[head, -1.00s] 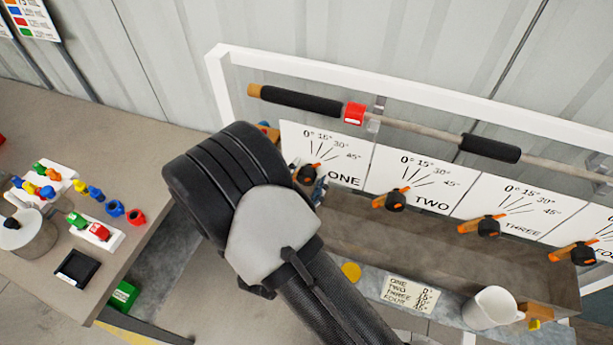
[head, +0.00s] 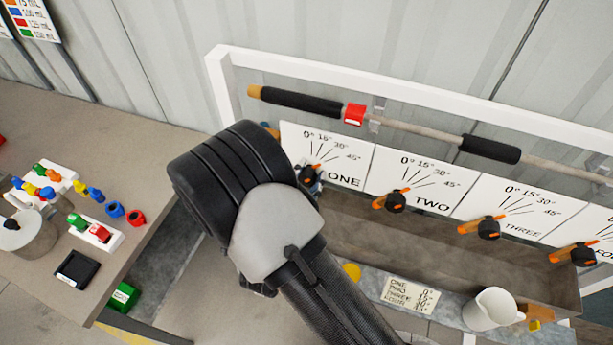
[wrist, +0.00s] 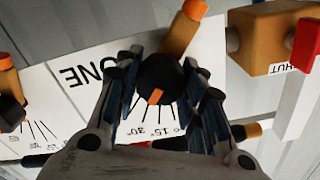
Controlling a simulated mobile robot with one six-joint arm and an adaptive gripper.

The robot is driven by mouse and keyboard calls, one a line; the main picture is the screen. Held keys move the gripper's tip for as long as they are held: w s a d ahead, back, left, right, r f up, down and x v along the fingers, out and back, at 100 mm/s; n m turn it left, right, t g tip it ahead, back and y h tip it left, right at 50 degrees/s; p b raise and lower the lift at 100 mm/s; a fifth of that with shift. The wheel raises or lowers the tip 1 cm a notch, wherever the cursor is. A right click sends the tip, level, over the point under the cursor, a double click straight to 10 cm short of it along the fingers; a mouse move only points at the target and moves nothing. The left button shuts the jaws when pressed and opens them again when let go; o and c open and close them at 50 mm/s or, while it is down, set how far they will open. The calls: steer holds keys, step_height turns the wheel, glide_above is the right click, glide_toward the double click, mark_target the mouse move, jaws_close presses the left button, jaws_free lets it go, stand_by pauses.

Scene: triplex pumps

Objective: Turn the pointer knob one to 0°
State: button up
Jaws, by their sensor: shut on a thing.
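Pointer knob one has a black hub (wrist: 160,78) with an orange mark and an orange-brown arm behind it. In the wrist view the scale is upside down, and the mark points down and slightly left, roughly between 15° and 30°. The exact reading is unclear. My gripper (wrist: 163,100) has its blue-padded fingers on either side of the hub, closed on it.
Knobs two (head: 394,201), three (head: 487,228) and a fourth stand in a row to the right. A white cup (head: 490,309) and a note card (head: 410,295) are below. A brown block with a red part (wrist: 268,38) is close beside the gripper.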

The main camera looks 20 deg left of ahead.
jaws_close()
steer(key=shift+n, duration=0.4)
steer(key=n, duration=0.3)
steer(key=shift+a+n+p, duration=0.1)
steer(key=shift+n+p, duration=0.2)
steer(key=shift+n, duration=1.8)
steer(key=o, duration=1)
jaws_free()
